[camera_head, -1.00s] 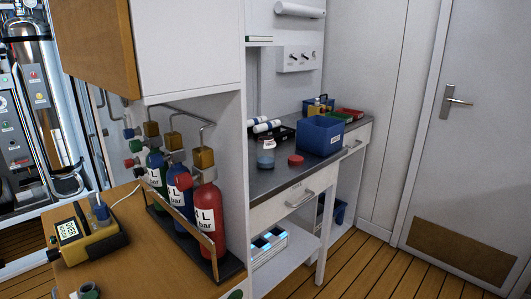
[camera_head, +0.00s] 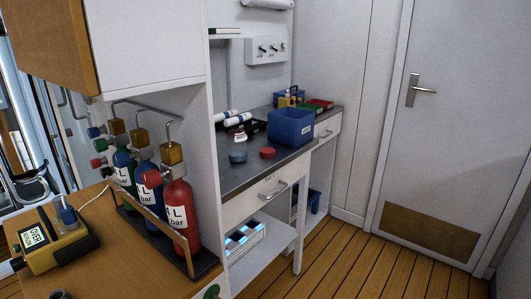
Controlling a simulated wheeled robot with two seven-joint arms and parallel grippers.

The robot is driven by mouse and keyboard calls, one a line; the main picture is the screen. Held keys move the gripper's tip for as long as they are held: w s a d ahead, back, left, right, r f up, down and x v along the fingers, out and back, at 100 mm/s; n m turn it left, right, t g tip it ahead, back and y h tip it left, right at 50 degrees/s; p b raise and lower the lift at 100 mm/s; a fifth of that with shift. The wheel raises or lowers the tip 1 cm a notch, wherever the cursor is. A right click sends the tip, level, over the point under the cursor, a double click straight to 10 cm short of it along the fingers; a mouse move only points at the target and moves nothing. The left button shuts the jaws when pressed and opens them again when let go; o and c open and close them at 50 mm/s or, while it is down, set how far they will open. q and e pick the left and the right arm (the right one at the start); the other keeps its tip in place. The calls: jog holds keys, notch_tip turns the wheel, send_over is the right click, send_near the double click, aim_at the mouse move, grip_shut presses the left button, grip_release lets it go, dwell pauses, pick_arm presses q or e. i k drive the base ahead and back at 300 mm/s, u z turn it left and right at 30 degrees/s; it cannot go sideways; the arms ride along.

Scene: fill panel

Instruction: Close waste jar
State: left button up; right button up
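On the dark worktop, a low round blue-grey shape (camera_head: 238,156) stands where the waste jar was seen. I cannot make out clear jar walls around it, and whether it is open or covered cannot be told. A flat red round lid (camera_head: 267,153) lies on the worktop just to its right, apart from it. Neither of my grippers is in view.
A blue bin (camera_head: 290,126) stands behind and right of the lid, with white rolls (camera_head: 238,118) to its left. Nearer, gas bottles (camera_head: 181,215) and a yellow meter (camera_head: 52,245) stand on a wooden top. Floor is clear toward the door (camera_head: 446,120).

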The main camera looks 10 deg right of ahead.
aim_at(237, 138)
jog(key=z, duration=1.35)
jog(key=i, duration=3.6)
jog(key=u, duration=3.95)
